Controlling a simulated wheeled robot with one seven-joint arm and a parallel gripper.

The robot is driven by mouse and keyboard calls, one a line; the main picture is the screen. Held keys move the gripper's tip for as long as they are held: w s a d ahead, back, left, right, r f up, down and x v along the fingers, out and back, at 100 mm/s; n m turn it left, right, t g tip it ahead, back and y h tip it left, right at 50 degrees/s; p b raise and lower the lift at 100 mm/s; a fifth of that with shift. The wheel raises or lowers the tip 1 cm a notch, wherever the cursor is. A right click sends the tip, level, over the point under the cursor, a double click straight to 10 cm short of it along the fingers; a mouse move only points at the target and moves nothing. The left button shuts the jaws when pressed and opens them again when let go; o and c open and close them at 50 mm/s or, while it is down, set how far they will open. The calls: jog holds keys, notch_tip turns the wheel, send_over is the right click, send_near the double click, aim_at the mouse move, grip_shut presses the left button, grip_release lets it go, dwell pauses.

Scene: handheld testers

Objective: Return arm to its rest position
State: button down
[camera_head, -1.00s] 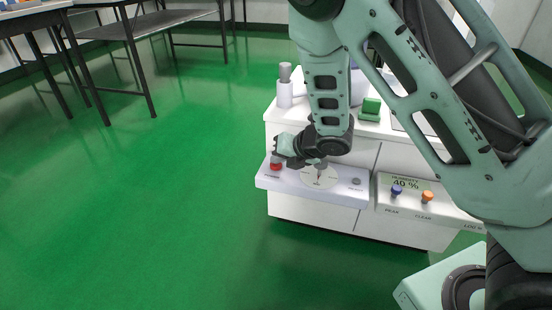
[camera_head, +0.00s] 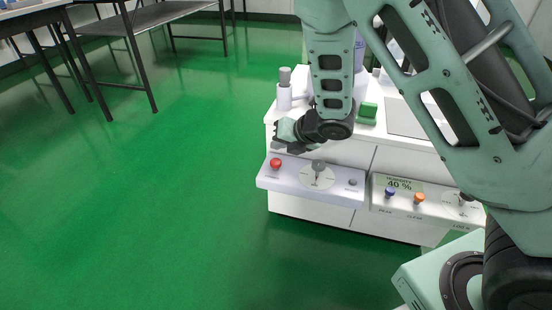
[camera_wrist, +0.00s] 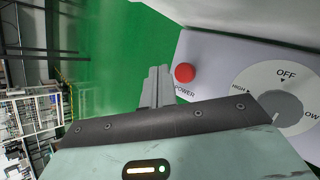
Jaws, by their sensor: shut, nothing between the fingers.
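My gripper (camera_head: 284,144) is shut and empty. In the head view it shows just above the left control panel (camera_head: 345,194), near the red POWER button (camera_head: 275,163). In the wrist view my closed fingers (camera_wrist: 157,88) point over green floor, left of the red button (camera_wrist: 184,73), with a visible gap. My bent arm (camera_head: 332,75) reaches down from the upper right and hides part of the white cabinet.
The panel also carries a grey-knobbed dial (camera_head: 317,176) and a small grey button (camera_head: 352,182). The right panel reads HUMIDITY 40 % (camera_head: 400,184). A grey-capped bottle (camera_head: 284,92) and a green device (camera_head: 368,112) stand on top. Open floor lies left.

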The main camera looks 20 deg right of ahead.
jog(key=shift+s+a+r+m, duration=0.1)
jog(key=shift+a+r+m, duration=0.1)
jog(key=shift+r+m, duration=0.3)
jog(key=s+a+r+m+g+h+p, duration=0.1)
jog(key=s+a+r+m+g, duration=0.15)
jog(key=s+r+m, duration=0.45)
jog(key=s+a+r+m+g+h+p, duration=0.25)
jog(key=s+m, duration=0.65)
jog(key=s, duration=0.5)
jog(key=s+a+r+m+g+p, duration=0.1)
jog(key=s+a+r+m+g, duration=0.15)
jog(key=s+r+m, duration=0.5)
jog(key=s+r+p, duration=0.1)
jog(key=r+p, duration=1.7)
jog(key=s+d+r+p, duration=0.1)
jog(key=s+r+p, duration=0.1)
jog(key=r+p, duration=1.6)
jog(key=shift+s+m+p, duration=0.3)
jog(key=shift+m+p, duration=0.15)
jog(key=shift+p, duration=0.3)
jog(key=shift+g+h, duration=0.25)
